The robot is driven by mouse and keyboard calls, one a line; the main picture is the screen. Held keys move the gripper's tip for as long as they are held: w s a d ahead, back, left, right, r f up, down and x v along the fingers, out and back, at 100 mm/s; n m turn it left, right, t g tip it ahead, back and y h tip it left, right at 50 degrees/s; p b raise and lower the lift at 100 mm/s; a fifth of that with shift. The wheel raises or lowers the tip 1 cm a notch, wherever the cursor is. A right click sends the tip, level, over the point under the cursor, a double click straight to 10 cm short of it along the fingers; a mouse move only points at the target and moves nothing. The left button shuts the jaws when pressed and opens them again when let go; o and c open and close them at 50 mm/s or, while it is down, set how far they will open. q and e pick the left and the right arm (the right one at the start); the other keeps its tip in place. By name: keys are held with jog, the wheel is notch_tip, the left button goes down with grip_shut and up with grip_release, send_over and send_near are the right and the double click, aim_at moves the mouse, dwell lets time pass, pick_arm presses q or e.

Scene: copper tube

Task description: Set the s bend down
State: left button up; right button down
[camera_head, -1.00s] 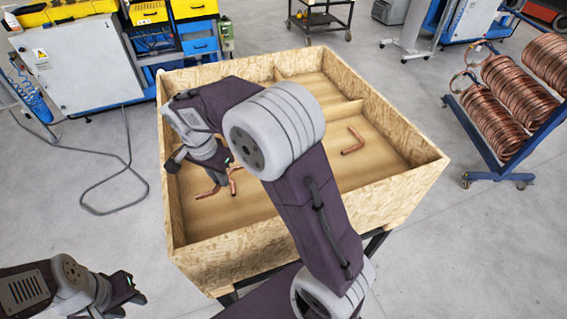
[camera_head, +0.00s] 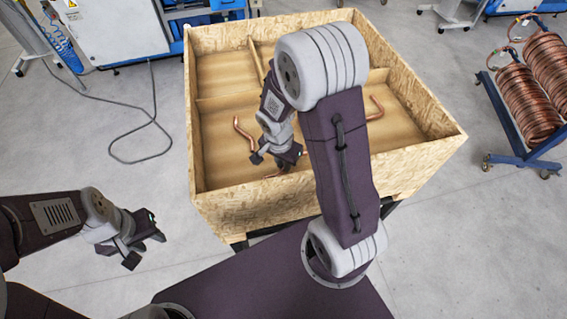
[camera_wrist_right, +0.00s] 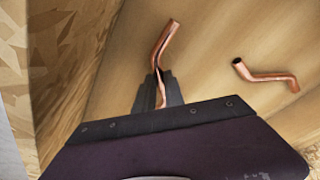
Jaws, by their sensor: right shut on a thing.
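My right gripper (camera_head: 278,166) is down inside the wooden crate, towards its front wall. In the right wrist view the gripper (camera_wrist_right: 158,98) is shut on a bent copper tube (camera_wrist_right: 164,45), the s bend, whose upper part sticks out beyond the fingers. The crate floor lies behind it; I cannot tell whether the tube touches it. A second s-shaped copper tube (camera_wrist_right: 265,76) lies loose on the floor, apart from the held one. In the head view a loose copper tube (camera_head: 243,134) lies left of the gripper. My left gripper (camera_head: 140,247) is outside the crate, empty and open.
The crate (camera_head: 245,207) has high board walls and low dividers (camera_head: 226,98). Another copper bend (camera_head: 376,108) lies at the right, partly behind my right arm. A blue rack with copper coils (camera_head: 530,110) stands to the right. A cable (camera_head: 155,100) lies on the floor at left.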

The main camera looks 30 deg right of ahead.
jog(key=shift+w+f, duration=0.1)
jog(key=shift+f, duration=0.45)
jog(key=shift+w+f, duration=0.15)
jog(key=shift+w, duration=0.1)
jog(key=shift+s+f, duration=0.1)
jog(key=shift+s, duration=0.05)
jog(key=c, duration=1.4)
grip_release()
jog(key=shift+s, duration=0.1)
jog(key=shift+c, duration=0.2)
pick_arm(q)
jog(key=shift+w+f, duration=0.15)
jog(key=shift+f, duration=0.05)
pick_arm(e)
jog(key=shift+r, duration=0.35)
pick_arm(q)
jog(key=shift+r, duration=0.15)
pick_arm(e)
notch_tip(320, 180, up, 12)
jog(key=a, duration=0.1)
jog(key=shift+s+a+f, duration=0.2)
jog(key=shift+s+a, duration=0.05)
jog(key=shift+s, duration=0.15)
